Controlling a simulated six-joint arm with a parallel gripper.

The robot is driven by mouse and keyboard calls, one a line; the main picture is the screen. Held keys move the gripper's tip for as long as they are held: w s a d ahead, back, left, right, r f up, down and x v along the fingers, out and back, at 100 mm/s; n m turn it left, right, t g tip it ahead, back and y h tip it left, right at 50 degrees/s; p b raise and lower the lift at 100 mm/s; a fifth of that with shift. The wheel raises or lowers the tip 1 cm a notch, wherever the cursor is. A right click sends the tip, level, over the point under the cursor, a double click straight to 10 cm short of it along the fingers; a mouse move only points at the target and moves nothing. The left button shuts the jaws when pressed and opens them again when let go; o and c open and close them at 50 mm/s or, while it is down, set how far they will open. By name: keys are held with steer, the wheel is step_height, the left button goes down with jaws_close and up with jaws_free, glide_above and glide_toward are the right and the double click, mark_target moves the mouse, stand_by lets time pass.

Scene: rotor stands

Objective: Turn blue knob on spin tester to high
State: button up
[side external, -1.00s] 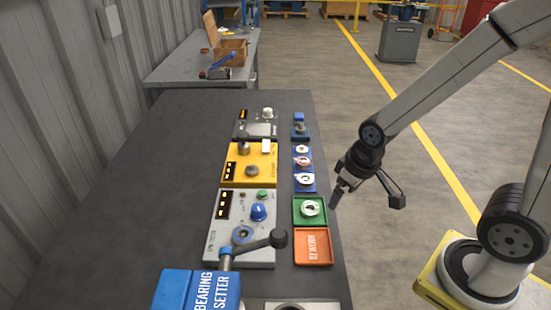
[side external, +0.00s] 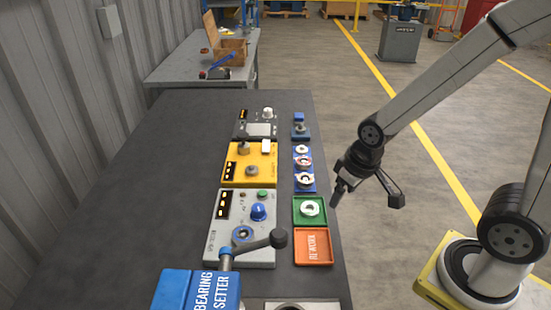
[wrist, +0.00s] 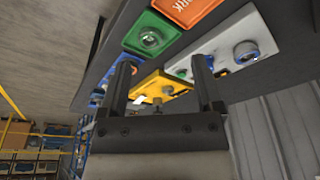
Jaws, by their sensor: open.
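The grey spin tester (side external: 225,252) lies on the dark bench in the side view, with a lit display, a green button and a blue-ringed spindle. Its blue knob (side external: 259,211) stands on the upper right of its face; its exact setting is too small to read. The spin tester also shows at the right in the wrist view (wrist: 232,70), its knob apparently mostly behind a finger. My gripper (side external: 335,199) hangs at the bench's right edge, right of the green tray and apart from the knob. In the wrist view its two fingers (wrist: 163,65) are spread with nothing between them.
The blue bearing setter (side external: 215,290) has a dark lever reaching over the tester's near edge. A yellow unit (side external: 230,176) stands behind the tester.

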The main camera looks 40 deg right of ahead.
steer(key=w+n, duration=0.1)
steer(key=n+g, duration=0.2)
steer(key=n, duration=1.3)
glide_above(259, 206)
steer(key=f, duration=0.3)
steer(key=shift+s+d, duration=0.25)
steer(key=shift+s, duration=0.1)
steer(key=shift+w+a+f+n+g, duration=0.15)
steer(key=shift+w+a+n+g, duration=0.2)
steer(key=shift+n, duration=0.25)
steer(key=shift+f, duration=0.1)
steer(key=shift+f, duration=3.8)
